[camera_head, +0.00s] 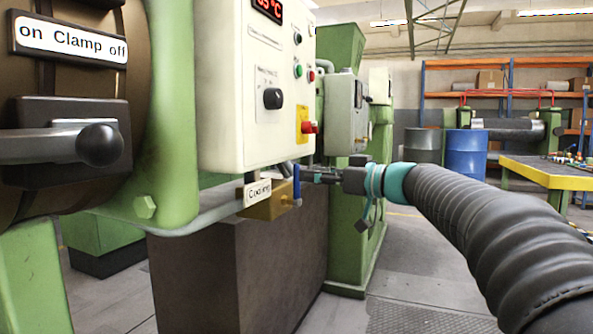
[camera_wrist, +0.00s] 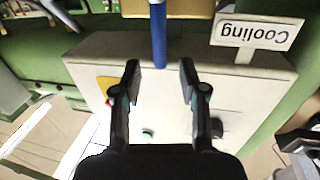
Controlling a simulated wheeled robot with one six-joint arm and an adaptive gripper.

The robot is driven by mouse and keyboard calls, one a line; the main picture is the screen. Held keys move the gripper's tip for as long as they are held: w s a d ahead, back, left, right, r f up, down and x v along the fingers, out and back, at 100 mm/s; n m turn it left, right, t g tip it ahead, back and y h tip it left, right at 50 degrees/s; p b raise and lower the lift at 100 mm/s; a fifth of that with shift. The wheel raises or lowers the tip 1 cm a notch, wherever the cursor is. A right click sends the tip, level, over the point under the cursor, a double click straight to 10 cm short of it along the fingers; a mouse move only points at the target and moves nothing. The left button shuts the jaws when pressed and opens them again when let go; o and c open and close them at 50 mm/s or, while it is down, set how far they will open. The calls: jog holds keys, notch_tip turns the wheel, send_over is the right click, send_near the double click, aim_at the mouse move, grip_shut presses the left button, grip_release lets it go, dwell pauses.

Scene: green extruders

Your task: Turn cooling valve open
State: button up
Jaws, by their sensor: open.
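The cooling valve has a blue lever (camera_head: 297,182) on a brass-yellow body (camera_head: 268,207), under the front of the white control box. In the head view the lever stands about upright. A white "Cooling" sign (camera_head: 257,192) is beside it and shows upside down in the wrist view (camera_wrist: 256,32). My gripper (camera_head: 312,175) is just right of the lever. In the wrist view my gripper (camera_wrist: 160,70) is open, and the end of the blue lever (camera_wrist: 158,35) reaches between its two fingertips, with a gap on either side. I see no contact.
The white control box (camera_head: 228,110) with a black knob, buttons and a red-and-yellow switch is just above the valve. A clamp lever (camera_head: 55,145) is at the left. A green machine post (camera_head: 345,240) stands behind my gripper. Open floor (camera_head: 420,265) lies to the right.

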aim_at(297, 172)
jog(key=shift+p+x, duration=0.35)
jog(key=shift+x, duration=2.25)
grip_shut()
